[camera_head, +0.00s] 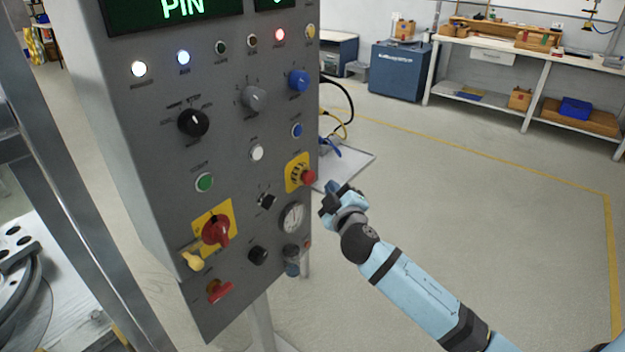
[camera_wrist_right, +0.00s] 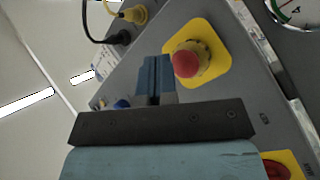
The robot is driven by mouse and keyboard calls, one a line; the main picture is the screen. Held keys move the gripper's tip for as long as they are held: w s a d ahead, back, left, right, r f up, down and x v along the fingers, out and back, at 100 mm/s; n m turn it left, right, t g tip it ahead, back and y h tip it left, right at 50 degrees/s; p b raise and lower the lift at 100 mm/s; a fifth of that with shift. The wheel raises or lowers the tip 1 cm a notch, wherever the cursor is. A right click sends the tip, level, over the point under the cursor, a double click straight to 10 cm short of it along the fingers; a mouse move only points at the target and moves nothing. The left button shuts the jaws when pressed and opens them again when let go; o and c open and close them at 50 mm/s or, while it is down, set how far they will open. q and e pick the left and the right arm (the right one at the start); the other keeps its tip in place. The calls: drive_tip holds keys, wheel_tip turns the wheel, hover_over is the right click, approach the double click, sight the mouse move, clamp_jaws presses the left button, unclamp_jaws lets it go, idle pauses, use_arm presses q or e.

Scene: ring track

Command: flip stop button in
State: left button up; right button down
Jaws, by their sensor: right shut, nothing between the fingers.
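The stop button (camera_head: 308,177) is a red mushroom head on a yellow backing plate, near the right edge of the grey control panel (camera_head: 230,110). It also shows in the right wrist view (camera_wrist_right: 186,62), right of my fingers. My right gripper (camera_head: 330,197) is shut and empty, just right of and slightly below the button in the head view. In the wrist view its closed blue fingers (camera_wrist_right: 153,75) appear beside the button's yellow plate; I cannot tell whether they touch anything. My left gripper is not in view.
The panel carries a red rotary switch (camera_head: 215,230) on yellow, a green button (camera_head: 204,182), a gauge (camera_head: 291,217), knobs and lamps. Cables (camera_head: 343,100) hang at its right side. A blue cabinet (camera_head: 400,70) and workbench (camera_head: 480,42) stand far back. Floor to the right is clear.

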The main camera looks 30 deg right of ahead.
drive_tip(key=shift+w+a, duration=0.35)
drive_tip(key=shift+w, duration=0.45)
drive_tip(key=shift+w, duration=0.1)
idle(1.4)
drive_tip(key=shift+w+a, duration=0.15)
drive_tip(key=shift+w, duration=0.15)
drive_tip(key=shift+w+a, duration=0.2)
drive_tip(key=shift+w, duration=0.25)
idle(0.8)
drive_tip(key=shift+s, duration=0.1)
drive_tip(key=shift+s+d, duration=0.35)
drive_tip(key=shift+s, duration=0.4)
